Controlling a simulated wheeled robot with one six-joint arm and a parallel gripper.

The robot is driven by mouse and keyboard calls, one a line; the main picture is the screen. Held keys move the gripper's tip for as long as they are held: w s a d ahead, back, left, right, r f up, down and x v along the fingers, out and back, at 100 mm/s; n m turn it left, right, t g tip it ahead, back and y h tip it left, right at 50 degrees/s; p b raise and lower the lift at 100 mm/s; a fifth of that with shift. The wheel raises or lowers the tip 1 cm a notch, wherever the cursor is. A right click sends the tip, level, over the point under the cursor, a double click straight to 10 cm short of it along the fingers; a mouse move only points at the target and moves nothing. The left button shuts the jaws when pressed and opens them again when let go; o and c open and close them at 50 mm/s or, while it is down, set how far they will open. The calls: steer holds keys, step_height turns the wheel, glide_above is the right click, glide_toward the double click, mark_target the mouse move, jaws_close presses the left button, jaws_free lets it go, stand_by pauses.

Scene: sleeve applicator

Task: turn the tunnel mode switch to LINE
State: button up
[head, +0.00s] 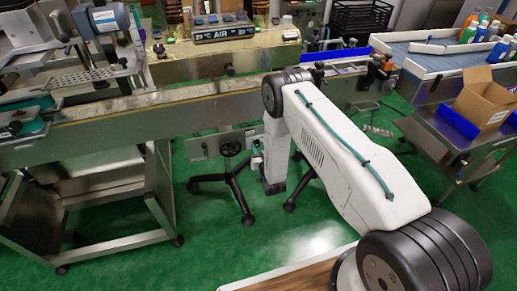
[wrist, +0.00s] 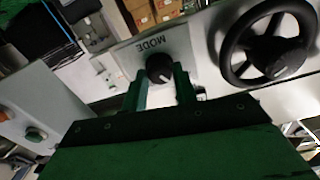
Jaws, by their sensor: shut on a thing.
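The tunnel mode switch is a round black knob (wrist: 160,68) on a pale panel (wrist: 205,62), beside the printed word MODE (wrist: 150,47), which appears upside down in the wrist view. My gripper (wrist: 161,82) has one green finger on each side of the knob and is shut on it. No LINE mark can be made out, and the knob's pointer direction cannot be told. In the head view my white arm reaches down to the conveyor's front, where the knob is too small or hidden to make out.
A black handwheel (wrist: 268,42) sits close right of the knob in the wrist view; it also shows in the head view (head: 231,148). A grey box with a green button (wrist: 36,134) is at the left. The conveyor (head: 110,128) runs above the panel.

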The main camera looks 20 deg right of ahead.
steer(key=m, duration=0.7)
steer(key=shift+d, duration=0.1)
steer(key=m, duration=0.4)
steer(key=shift+m, duration=0.4)
steer(key=shift+f+m, duration=0.1)
steer(key=shift+m, duration=1.6)
steer(key=o, duration=1)
steer(key=shift+c, duration=0.2)
steer(key=s, duration=0.8)
steer(key=shift+w, duration=0.1)
